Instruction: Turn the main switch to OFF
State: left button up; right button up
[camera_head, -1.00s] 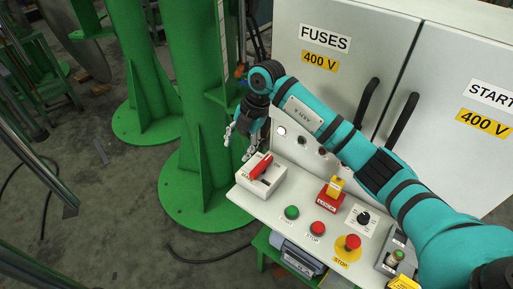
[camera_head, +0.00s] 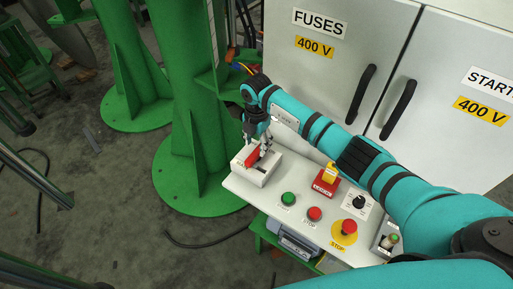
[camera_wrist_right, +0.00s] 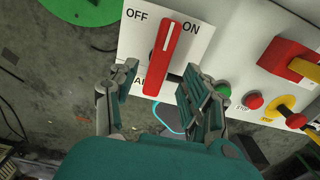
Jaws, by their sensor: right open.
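The main switch is a red bar handle (camera_head: 252,158) on a pale box (camera_head: 262,173) at the left end of the control panel. In the right wrist view the red handle (camera_wrist_right: 166,50) stands slightly tilted on a white plate (camera_wrist_right: 140,45) marked OFF at left and ON at right. Its white-lined top end lies between the two words, nearer ON. My right gripper (camera_head: 257,145) is over the switch. In the wrist view its open fingers (camera_wrist_right: 161,88) stand either side of the handle's lower part, with gaps visible. My left gripper is not in view.
The panel (camera_head: 242,190) also carries a green button (camera_head: 288,199), a red button (camera_head: 314,214), a red-yellow switch (camera_head: 327,180), a black knob (camera_head: 359,202) and a yellow-based stop button (camera_head: 344,231). Grey cabinets (camera_head: 330,80) stand behind. A green column (camera_head: 195,110) is at left.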

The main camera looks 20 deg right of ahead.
aim_at(256, 151)
notch_tip(256, 151, down, 3)
jog(key=shift+r, duration=0.15)
jog(key=shift+f, duration=0.5)
jog(key=c, duration=0.8)
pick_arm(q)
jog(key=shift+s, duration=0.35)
pick_arm(e)
grip_shut()
